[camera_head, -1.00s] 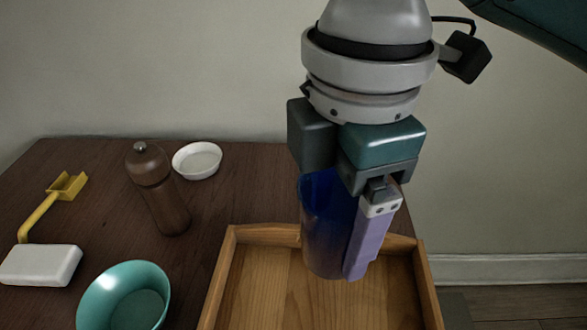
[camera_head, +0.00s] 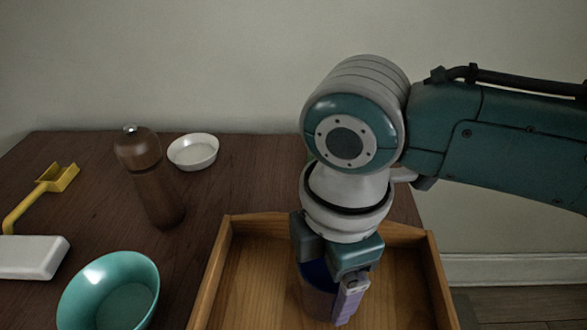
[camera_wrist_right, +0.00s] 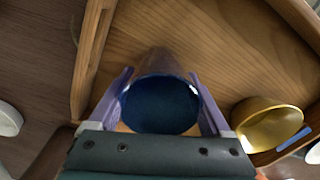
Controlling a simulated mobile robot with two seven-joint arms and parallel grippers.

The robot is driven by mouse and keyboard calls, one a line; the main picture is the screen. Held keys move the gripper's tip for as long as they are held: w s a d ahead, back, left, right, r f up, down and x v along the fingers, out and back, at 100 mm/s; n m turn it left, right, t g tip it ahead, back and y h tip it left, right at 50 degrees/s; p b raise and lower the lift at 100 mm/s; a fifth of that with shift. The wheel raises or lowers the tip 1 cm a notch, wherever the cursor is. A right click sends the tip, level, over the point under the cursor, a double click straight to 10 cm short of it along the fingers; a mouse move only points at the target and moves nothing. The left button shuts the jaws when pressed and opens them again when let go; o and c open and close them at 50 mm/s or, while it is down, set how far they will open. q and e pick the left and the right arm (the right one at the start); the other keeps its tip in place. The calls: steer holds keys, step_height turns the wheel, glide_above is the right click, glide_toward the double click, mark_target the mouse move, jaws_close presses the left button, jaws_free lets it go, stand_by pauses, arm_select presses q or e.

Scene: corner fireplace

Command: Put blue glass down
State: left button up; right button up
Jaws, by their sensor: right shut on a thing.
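The blue glass (camera_head: 316,290) is upright inside the wooden tray (camera_head: 222,265) in the head view. My right gripper (camera_head: 335,297) is shut on the glass, with its lilac fingers on either side of the wall. In the right wrist view the glass (camera_wrist_right: 160,106) shows its round dark blue opening between the two fingers (camera_wrist_right: 162,100), with the tray's wooden floor (camera_wrist_right: 190,40) beyond. I cannot tell whether the glass base touches the tray floor. My left gripper is not in view.
A teal bowl (camera_head: 110,292), a brown pepper mill (camera_head: 150,178), a white dish (camera_head: 193,152), a white block (camera_head: 30,257) and a yellow scoop (camera_head: 42,195) are left of the tray. A yellow cup (camera_wrist_right: 268,124) is near the glass in the wrist view.

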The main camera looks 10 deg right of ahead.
steer(key=shift+f, duration=0.15)
steer(key=o, duration=1.4)
steer(key=shift+c, duration=0.2)
